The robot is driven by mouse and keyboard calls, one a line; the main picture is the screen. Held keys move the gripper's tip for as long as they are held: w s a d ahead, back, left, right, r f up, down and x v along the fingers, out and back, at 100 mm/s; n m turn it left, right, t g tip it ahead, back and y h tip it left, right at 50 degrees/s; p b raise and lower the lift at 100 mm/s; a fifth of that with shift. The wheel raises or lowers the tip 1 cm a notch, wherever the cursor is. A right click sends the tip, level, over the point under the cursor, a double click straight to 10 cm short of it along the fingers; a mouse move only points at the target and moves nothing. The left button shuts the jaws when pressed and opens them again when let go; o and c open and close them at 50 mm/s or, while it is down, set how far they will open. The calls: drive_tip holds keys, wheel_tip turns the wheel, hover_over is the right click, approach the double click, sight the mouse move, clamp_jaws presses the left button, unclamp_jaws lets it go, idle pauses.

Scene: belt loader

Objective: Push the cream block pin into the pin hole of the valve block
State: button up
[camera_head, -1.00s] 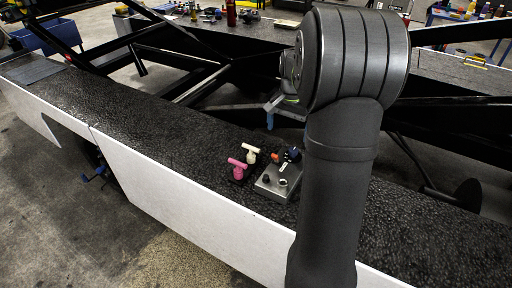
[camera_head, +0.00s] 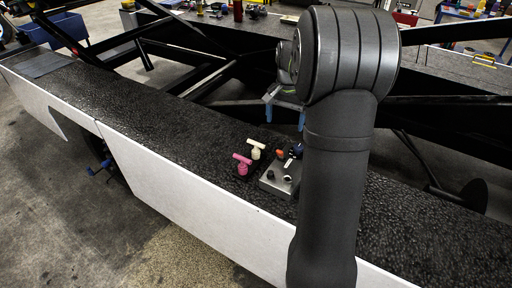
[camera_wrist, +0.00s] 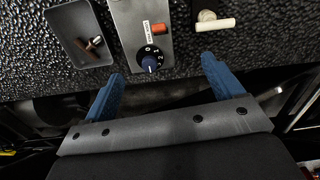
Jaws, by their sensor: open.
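The cream block pin (camera_head: 255,149) has a T-shaped handle and stands on the dark belt next to a pink pin (camera_head: 242,164). In the wrist view the cream pin (camera_wrist: 214,22) is at the top right, beyond my right fingertip. The grey valve block (camera_head: 282,180) sits just right of the pins, partly hidden by my arm. It also shows in the wrist view (camera_wrist: 134,30) with an orange part, a label and a blue knob. I cannot tell the pin hole for sure. My gripper (camera_wrist: 164,88) is open and empty, its blue fingers apart, short of the block and pin.
A grey tray (camera_wrist: 78,30) holding small brown and metal parts lies left of the valve block. Dark frame bars (camera_head: 200,75) run behind the belt. The belt (camera_head: 150,115) left of the pins is clear. A back table holds a red bottle (camera_head: 238,11).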

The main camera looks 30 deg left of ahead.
drive_tip(key=a+n, duration=0.3)
drive_tip(key=a, duration=0.7)
approach(256, 145)
drive_tip(key=f, duration=0.2)
drive_tip(key=w+f, duration=0.1)
drive_tip(key=f, duration=0.2)
drive_tip(key=shift+f, duration=0.15)
drive_tip(key=shift+s+a+f, duration=0.1)
drive_tip(key=shift+a+f, duration=0.05)
drive_tip(key=shift+f, duration=1.35)
drive_tip(key=shift+a+f, duration=0.15)
drive_tip(key=shift+f, duration=1.35)
drive_tip(key=c, duration=1.3)
drive_tip(key=shift+r, duration=0.15)
wheel_tip(256, 145, up, 4)
drive_tip(key=shift+d+r, duration=0.15)
drive_tip(key=w+d+r, duration=0.1)
drive_tip(key=d+r, duration=0.5)
drive_tip(key=d, duration=0.5)
drive_tip(key=shift+w+d+r, duration=0.15)
drive_tip(key=shift+w+r, duration=0.1)
drive_tip(key=shift+w, duration=0.05)
